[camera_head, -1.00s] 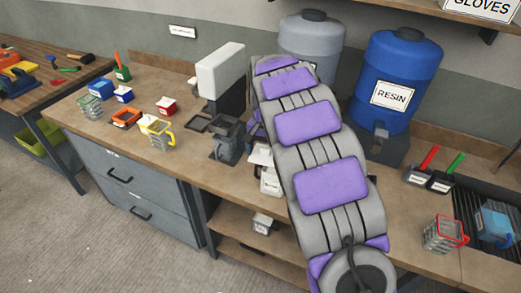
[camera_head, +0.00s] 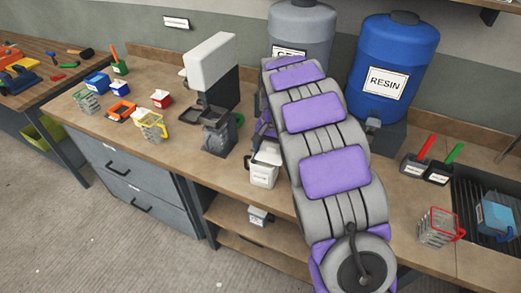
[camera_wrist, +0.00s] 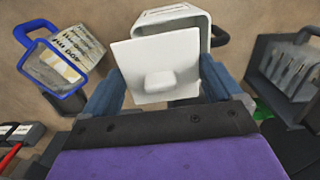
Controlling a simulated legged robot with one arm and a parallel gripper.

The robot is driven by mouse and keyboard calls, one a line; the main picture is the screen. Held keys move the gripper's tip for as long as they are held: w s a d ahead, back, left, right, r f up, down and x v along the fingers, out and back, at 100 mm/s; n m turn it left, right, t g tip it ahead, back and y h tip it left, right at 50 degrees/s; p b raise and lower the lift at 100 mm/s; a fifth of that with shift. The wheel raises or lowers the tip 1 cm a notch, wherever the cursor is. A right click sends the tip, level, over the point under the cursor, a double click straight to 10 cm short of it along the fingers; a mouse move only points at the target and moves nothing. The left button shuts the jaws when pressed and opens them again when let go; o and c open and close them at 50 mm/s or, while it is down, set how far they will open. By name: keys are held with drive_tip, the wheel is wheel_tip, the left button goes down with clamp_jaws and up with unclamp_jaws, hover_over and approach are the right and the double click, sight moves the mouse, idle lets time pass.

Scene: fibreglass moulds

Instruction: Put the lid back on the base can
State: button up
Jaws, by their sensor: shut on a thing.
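The white base can (camera_head: 263,174) stands on the bench, just left of my arm in the head view. In the wrist view the can (camera_wrist: 206,30) shows behind the lid, its open rim partly covered. The square white lid (camera_wrist: 160,52) has a raised grip in its middle, and my gripper (camera_wrist: 158,88) is shut on it. The lid (camera_head: 268,153) overlaps the can's top in the head view. Whether it touches the rim, I cannot tell. My arm hides the gripper in the head view.
A dark dispenser stand (camera_head: 219,125) is left of the can. A blue RESIN drum (camera_head: 392,60) and a grey drum (camera_head: 300,30) stand behind. A blue-handled container (camera_wrist: 60,65) is left in the wrist view. A red-rimmed basket (camera_head: 438,228) is at right.

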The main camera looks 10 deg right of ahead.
sight(260, 155)
drive_tip(key=shift+d, duration=0.5)
drive_tip(key=a, duration=0.7)
drive_tip(key=d, duration=0.5)
drive_tip(key=shift+d+p, duration=0.15)
drive_tip(key=shift+p, duration=0.15)
drive_tip(key=shift+a+r+p, duration=0.1)
drive_tip(key=shift+a+p, duration=0.25)
drive_tip(key=shift+a, duration=1.05)
drive_tip(key=shift+d, duration=0.45)
drive_tip(key=shift+a+p, duration=0.3)
drive_tip(key=shift+a, duration=0.55)
drive_tip(key=shift+d, duration=1.1)
drive_tip(key=shift+s+a, duration=0.1)
drive_tip(key=shift+a, duration=0.65)
drive_tip(key=shift+d+f, duration=0.2)
drive_tip(key=shift+d, duration=0.5)
drive_tip(key=shift+a, duration=0.1)
